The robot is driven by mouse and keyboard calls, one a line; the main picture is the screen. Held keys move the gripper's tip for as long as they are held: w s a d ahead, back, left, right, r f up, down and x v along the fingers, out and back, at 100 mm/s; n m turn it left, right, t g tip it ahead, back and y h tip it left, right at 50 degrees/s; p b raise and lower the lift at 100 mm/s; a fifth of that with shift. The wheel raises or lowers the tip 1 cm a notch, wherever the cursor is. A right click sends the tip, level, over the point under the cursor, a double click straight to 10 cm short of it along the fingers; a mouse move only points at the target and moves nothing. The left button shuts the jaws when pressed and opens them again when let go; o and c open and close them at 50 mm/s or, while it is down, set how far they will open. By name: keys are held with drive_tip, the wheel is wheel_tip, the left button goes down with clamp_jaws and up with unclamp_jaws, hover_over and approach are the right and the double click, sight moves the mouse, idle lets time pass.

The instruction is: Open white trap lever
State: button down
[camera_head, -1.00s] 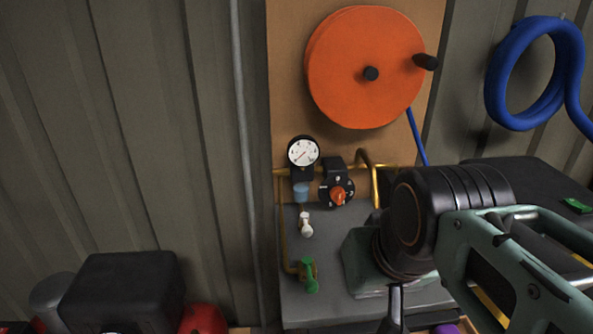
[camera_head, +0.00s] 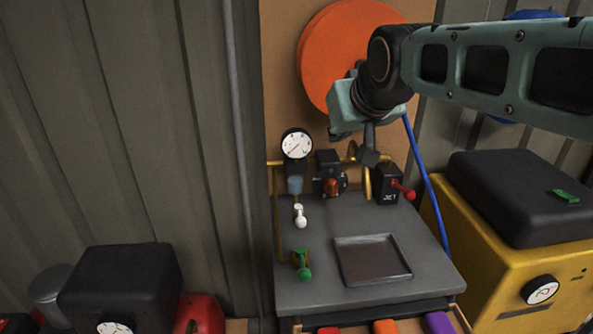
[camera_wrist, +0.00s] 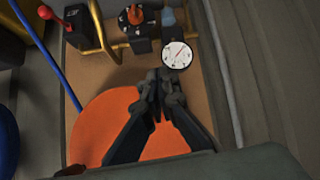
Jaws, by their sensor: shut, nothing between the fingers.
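The white trap lever (camera_head: 300,216) hangs under a light-blue bowl (camera_head: 295,185) below the round gauge (camera_head: 297,143) on the brass piping. It points downward. It does not show in the wrist view, where the gauge (camera_wrist: 177,55) and blue bowl (camera_wrist: 168,16) appear upside down. My gripper (camera_head: 368,157) is above and to the right of the lever, near the piping and clear of the lever. In the wrist view my gripper (camera_wrist: 158,80) has its fingers together, empty, in front of the orange reel.
A black knob unit with orange dial (camera_head: 330,186), a red-handled switch box (camera_head: 388,187) and a green lever (camera_head: 303,265) are close by. An orange reel (camera_head: 325,50) hangs behind my arm. An empty tray (camera_head: 372,258) lies on the grey bench. A yellow machine (camera_head: 510,275) stands right.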

wheel_tip(320, 180, up, 7)
drive_tip(key=n+t, duration=0.1)
drive_tip(key=t, duration=0.1)
hover_over(300, 217)
drive_tip(key=s+d, duration=0.2)
drive_tip(key=d, duration=0.2)
drive_tip(key=w+f+m+h+p, duration=0.1)
drive_tip(key=w+m+p, duration=0.1)
drive_tip(key=d+f+m+g+y+p, duration=0.1)
drive_tip(key=d+f+m+g+p, duration=0.1)
drive_tip(key=f+m+g, duration=0.2)
drive_tip(key=s+d+f+m+g+y+p, duration=0.1)
drive_tip(key=d+f+m+g+p, duration=0.1)
drive_tip(key=f+m, duration=0.8)
drive_tip(key=d+f+m+g+p, duration=0.2)
drive_tip(key=f+m+g, duration=0.3)
drive_tip(key=f, duration=0.5)
drive_tip(key=shift+s+f+m+g+y+p, duration=0.3)
drive_tip(key=shift+s+m+y, duration=0.1)
drive_tip(key=shift+m, duration=0.6)
drive_tip(key=x, duration=1)
drive_tip(key=shift+w+a+f, duration=0.1)
drive_tip(key=shift+w+a, duration=0.05)
drive_tip(key=shift+a, duration=0.45)
drive_tip(key=shift+w+a+f, duration=0.1)
drive_tip(key=shift+w+a, duration=0.05)
drive_tip(key=shift+a, duration=0.5)
drive_tip(key=shift+w+a+f, duration=0.15)
drive_tip(key=shift+a, duration=0.6)
